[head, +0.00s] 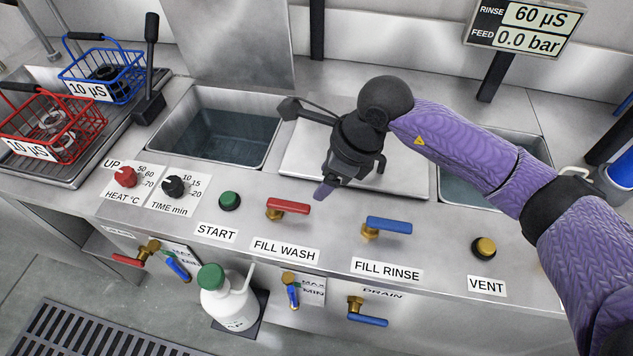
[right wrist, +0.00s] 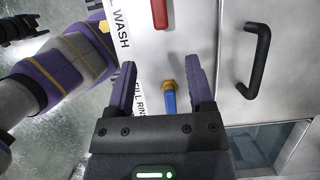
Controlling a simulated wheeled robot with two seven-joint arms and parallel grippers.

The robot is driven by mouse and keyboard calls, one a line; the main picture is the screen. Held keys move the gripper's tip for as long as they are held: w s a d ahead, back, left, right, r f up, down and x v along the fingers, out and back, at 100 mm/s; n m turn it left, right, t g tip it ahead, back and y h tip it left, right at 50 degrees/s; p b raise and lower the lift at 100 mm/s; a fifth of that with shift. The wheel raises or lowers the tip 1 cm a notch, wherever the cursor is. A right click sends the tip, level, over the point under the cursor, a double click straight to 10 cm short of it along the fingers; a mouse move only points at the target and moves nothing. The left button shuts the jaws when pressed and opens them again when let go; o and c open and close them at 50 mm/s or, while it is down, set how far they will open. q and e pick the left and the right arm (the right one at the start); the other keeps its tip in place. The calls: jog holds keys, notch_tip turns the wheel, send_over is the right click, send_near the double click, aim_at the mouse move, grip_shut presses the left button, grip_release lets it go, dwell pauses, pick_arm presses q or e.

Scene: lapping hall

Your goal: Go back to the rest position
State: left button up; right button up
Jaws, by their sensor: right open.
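My right gripper (head: 326,190) is above the counter's front edge in the head view, behind the red-handled FILL WASH valve (head: 288,206) and left of the blue-handled FILL RINSE valve (head: 388,224). In the right wrist view its two fingers (right wrist: 160,88) are apart with nothing held between them. The blue valve handle (right wrist: 169,100) shows in the gap between the fingers, below them. The red handle (right wrist: 159,12) lies beyond, at the top. My left gripper is not in the head view.
A water-filled basin (head: 215,135) lies left of a closed lid (head: 405,180); another basin is partly hidden behind my right arm. A red basket (head: 52,130) and a blue basket (head: 112,75) stand at the left. A white jug (head: 228,300) stands below the panel.

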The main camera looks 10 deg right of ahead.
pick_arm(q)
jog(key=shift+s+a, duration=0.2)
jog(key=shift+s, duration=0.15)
